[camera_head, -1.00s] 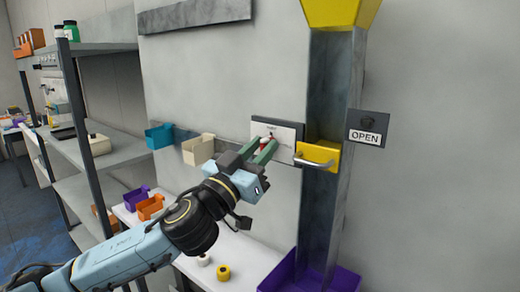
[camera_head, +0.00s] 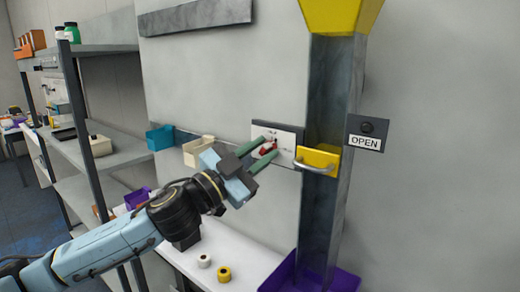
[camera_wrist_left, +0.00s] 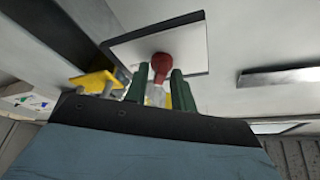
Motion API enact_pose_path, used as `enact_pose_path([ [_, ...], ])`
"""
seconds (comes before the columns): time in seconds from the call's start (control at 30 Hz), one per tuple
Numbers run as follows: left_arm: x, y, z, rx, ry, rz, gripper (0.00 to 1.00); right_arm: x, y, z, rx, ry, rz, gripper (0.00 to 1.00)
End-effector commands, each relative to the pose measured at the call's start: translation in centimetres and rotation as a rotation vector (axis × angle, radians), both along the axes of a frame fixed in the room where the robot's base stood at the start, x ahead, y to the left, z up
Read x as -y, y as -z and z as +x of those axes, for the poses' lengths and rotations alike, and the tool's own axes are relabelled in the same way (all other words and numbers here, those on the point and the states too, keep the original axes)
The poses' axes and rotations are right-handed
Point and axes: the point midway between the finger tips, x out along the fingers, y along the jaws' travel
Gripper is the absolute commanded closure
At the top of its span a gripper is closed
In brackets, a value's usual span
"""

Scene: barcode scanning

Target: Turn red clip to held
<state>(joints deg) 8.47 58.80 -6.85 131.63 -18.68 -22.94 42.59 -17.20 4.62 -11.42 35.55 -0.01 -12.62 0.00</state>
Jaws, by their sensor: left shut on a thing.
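The red clip (camera_head: 268,147) is on a white plate (camera_head: 290,140) fixed to the grey wall. My left gripper (camera_head: 262,153) reaches it from the lower left, with one green finger above and one below the clip. The left wrist view shows the red clip (camera_wrist_left: 162,62) at the tips of the green fingers (camera_wrist_left: 160,85); its round red end sticks out past them against the plate. The gripper is shut on the clip. Small markings on the plate are too blurred to read. My right gripper is out of view.
A metal chute with a yellow handled flap (camera_head: 318,160) stands just right of the plate, beside an OPEN sign (camera_head: 366,143). A teal bin (camera_head: 160,138) and a cream bin (camera_head: 198,151) hang to the left. Two rolls lie on the white bench (camera_head: 245,254) below.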

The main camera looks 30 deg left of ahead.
Motion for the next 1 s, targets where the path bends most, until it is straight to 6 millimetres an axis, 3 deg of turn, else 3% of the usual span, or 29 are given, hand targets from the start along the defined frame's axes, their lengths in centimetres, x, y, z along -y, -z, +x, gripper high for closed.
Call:
enact_pose_path([
  [0.7,-0.2,-0.6,0.0,0.051,0.0,0.675,0.97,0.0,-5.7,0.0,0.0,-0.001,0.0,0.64],
  [1.0,-0.2,-0.5,0.0,0.069,-0.001,0.885,0.97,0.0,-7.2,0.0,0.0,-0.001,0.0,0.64],
])
